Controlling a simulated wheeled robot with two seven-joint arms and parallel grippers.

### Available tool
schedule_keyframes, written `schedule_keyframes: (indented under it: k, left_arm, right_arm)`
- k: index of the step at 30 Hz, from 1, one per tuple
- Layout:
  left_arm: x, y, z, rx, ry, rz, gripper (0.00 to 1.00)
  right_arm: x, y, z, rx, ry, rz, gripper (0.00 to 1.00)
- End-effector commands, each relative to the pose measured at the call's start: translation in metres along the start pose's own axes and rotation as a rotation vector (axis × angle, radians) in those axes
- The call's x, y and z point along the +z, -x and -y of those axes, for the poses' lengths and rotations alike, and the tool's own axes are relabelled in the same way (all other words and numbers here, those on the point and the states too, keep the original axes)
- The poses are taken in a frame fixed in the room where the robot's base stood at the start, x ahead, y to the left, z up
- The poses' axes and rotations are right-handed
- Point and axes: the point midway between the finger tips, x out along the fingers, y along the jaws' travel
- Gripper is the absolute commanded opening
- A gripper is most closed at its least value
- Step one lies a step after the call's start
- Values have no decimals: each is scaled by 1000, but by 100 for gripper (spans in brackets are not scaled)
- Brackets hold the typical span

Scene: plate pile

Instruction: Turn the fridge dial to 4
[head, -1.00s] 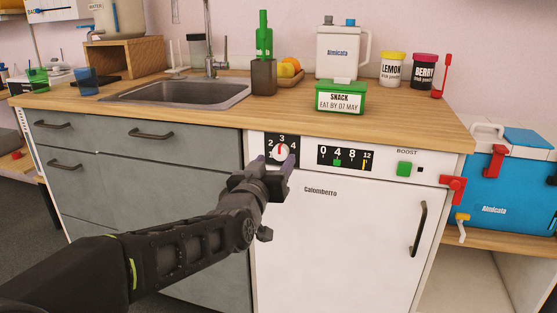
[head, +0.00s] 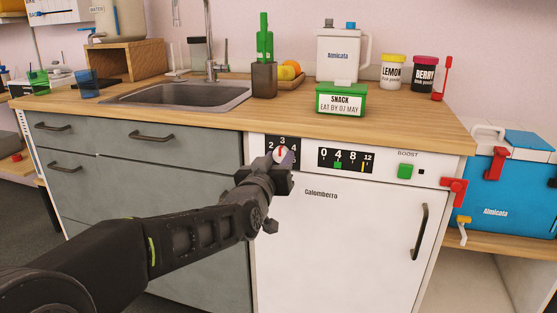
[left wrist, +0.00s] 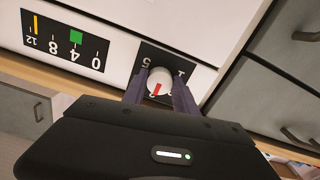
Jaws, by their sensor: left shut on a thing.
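The fridge dial (head: 281,151) is a white round knob with a red pointer on a black panel at the upper left of the white fridge front. The numbers 2, 3 and 4 show above it in the head view, and its pointer looks to be up at about 3. In the left wrist view the dial (left wrist: 160,81) appears upside down, with 5 and 1 readable beside it. My left gripper (left wrist: 159,87) has its two dark purple fingers on either side of the knob, shut on it. In the head view the left gripper (head: 282,159) partly covers the dial.
Right of the dial are a black 0-to-12 scale (head: 345,160) with a green marker and a green BOOST button (head: 404,171). The wooden worktop (head: 215,117) overhangs above, with a green snack box (head: 341,98) near its edge. The fridge door handle (head: 418,230) is lower right.

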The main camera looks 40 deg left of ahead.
Motion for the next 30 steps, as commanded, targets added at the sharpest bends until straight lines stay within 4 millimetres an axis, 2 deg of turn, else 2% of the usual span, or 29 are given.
schedule_keyframes:
  k: [1,7,20,30]
  left_arm:
    - [0,0,0,0,0,0,17]
    - [0,0,0,0,0,0,0]
    - [0,0,0,0,-35,0,0]
    - [0,0,0,0,-212,0,0]
  right_arm:
    - [0,0,0,0,0,0,0]
    - [0,0,0,0,0,0,0]
    - [0,0,0,0,0,0,0]
    - [0,-2,0,0,0,-1,0]
